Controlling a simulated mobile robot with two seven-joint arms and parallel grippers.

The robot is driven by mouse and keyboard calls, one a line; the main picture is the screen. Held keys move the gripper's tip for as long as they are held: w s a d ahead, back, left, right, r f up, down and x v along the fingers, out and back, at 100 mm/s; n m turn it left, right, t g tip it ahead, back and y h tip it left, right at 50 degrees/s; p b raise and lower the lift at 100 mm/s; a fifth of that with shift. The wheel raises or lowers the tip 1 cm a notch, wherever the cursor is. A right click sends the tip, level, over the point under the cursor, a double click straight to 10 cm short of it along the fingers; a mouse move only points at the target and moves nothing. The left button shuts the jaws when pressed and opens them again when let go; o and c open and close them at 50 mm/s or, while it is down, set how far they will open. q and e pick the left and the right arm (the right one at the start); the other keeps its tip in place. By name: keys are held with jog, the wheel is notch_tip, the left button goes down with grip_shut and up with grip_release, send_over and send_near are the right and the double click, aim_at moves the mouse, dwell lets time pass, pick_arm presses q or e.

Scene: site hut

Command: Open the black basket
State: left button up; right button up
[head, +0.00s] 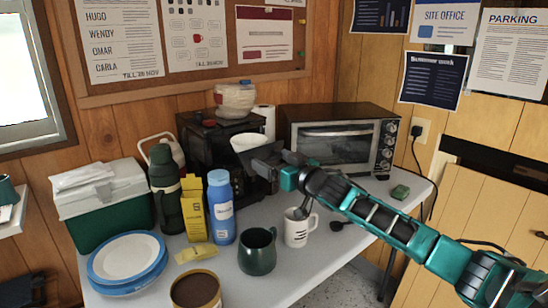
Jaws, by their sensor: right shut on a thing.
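The black coffee maker (200,148) stands at the back of the table against the wall. At its right front, the black basket (262,154) sticks out from the machine, with a white paper filter (246,142) showing at its top. My right gripper (280,168) reaches in from the right and is shut at the basket's right end. The fingertips are small and partly hidden against the dark basket. My left gripper is not in view.
A toaster oven (335,143) stands right of the coffee maker. A tub (234,95) sits on the machine. A cooler (100,200) stands left.

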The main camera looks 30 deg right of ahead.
jog(key=shift+s+d, duration=0.2)
jog(key=shift+s, duration=0.1)
jog(key=shift+w, duration=0.1)
jog(key=o, duration=1.2)
jog(key=shift+s+d+p, duration=0.15)
jog(key=shift+s, duration=2)
jog(key=shift+s+d+p, duration=0.15)
jog(key=shift+s, duration=2.05)
jog(key=shift+s+d+p, duration=0.15)
jog(key=shift+s, duration=2)
